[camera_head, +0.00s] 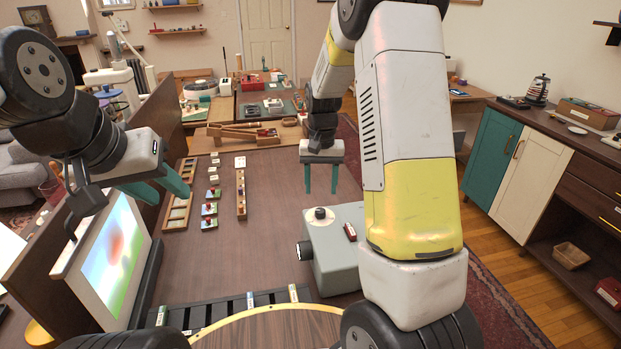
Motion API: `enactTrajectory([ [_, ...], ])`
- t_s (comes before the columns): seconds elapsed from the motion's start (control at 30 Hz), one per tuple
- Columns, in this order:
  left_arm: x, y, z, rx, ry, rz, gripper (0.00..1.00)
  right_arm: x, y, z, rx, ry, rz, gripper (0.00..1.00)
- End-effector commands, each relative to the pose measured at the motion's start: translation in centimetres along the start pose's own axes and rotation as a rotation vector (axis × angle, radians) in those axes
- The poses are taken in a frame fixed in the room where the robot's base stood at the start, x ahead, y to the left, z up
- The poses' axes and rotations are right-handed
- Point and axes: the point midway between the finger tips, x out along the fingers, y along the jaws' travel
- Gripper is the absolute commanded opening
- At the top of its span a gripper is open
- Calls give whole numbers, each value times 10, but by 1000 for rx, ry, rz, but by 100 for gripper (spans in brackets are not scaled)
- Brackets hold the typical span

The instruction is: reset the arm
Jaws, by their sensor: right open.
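My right gripper (321,190) hangs above the brown table (275,200), pointing down. Its two teal fingers are apart with nothing between them. The white and yellow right arm (410,120) rises large in front of the camera and hides part of the table's right side. My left gripper (173,200) is at the left, tilted, near the screen's upper edge. Its teal fingers are apart and I see nothing between them.
A grey-green box (335,248) with a dark knob stands below my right gripper. A lit screen (112,250) stands at the left. Wooden racks (178,210) and small coloured pieces (210,208) lie on the table. Cabinets (510,170) line the right wall.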

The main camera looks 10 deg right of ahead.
Motion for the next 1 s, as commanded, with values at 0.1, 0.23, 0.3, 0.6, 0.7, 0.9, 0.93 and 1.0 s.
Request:
enactTrajectory([
  [0.1,0,0,0,0,0,0,38,-2,0,1,0,3,-3,52],
  [0.23,0,0,0,0,0,0,38,-24,1,10,-7,29,-33,52],
  [0.3,0,0,0,0,0,0,38,-46,2,22,-19,57,-64,52],
  [0.6,0,0,0,0,0,0,38,-142,11,103,-107,231,-192,52],
  [0.7,0,0,0,0,0,0,38,-163,16,135,-141,294,-218,52],
  [0.9,0,0,0,0,0,0,38,-188,24,196,-208,423,-245,52],
  [0.93,0,0,0,0,0,0,38,-190,24,204,-216,439,-245,52],
  [1.0,0,0,0,0,0,0,38,-192,26,219,-234,472,-245,52],
])
